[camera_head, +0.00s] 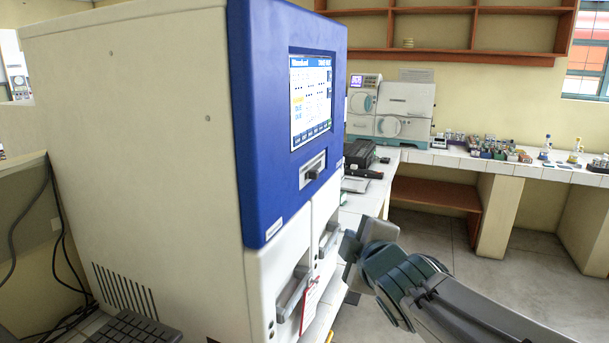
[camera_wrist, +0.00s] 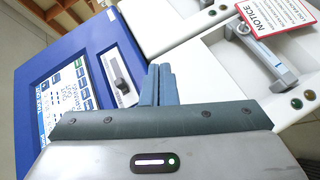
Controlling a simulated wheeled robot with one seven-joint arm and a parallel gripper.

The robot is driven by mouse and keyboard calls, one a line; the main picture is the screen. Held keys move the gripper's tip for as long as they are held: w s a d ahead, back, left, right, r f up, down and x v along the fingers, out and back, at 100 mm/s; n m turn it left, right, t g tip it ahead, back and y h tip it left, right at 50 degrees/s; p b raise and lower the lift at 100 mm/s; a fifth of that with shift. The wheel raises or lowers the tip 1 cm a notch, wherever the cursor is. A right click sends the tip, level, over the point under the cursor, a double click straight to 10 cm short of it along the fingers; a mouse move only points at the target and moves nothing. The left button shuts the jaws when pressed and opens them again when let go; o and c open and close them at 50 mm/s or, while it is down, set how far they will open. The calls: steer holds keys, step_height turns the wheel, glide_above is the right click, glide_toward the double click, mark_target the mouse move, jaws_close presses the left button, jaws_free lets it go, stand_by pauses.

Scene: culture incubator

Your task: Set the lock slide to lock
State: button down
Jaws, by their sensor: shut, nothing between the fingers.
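The incubator (camera_head: 140,150) is a large off-white cabinet with a blue front panel (camera_head: 270,190). The lock slide is a dark knob (camera_head: 315,172) on a light grey plate below the screen. In the wrist view the knob (camera_wrist: 122,87) sits on its plate just left of my fingers. The lock markings are too small to read. My gripper (camera_wrist: 160,70) is shut and empty, its fingertips apart from the knob. In the head view my gripper (camera_head: 350,245) is in front of the white doors, lower than the slide; its fingertips are hard to make out.
The lit screen (camera_head: 311,100) is above the slide. Door handles (camera_head: 293,293) jut out below, one with a red-edged notice tag (camera_wrist: 275,15). A bench with instruments (camera_head: 400,110) stands behind. Open floor lies to the right.

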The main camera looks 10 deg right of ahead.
mark_target(308, 176)
step_height(308, 176, up, 7)
steer(key=a+n+t+y, duration=0.2)
steer(key=n+y, duration=0.1)
steer(key=n, duration=0.3)
steer(key=shift+w+a+t+p, duration=0.2)
steer(key=shift+a+t+p, duration=0.1)
steer(key=shift+a+p, duration=0.1)
steer(key=shift+w, duration=0.15)
steer(key=w, duration=0.3)
steer(key=w+a+p, duration=0.1)
steer(key=w, duration=0.2)
steer(key=w+p, duration=0.1)
steer(key=w, duration=0.2)
steer(key=shift+w+a, duration=0.35)
steer(key=shift+a, duration=0.05)
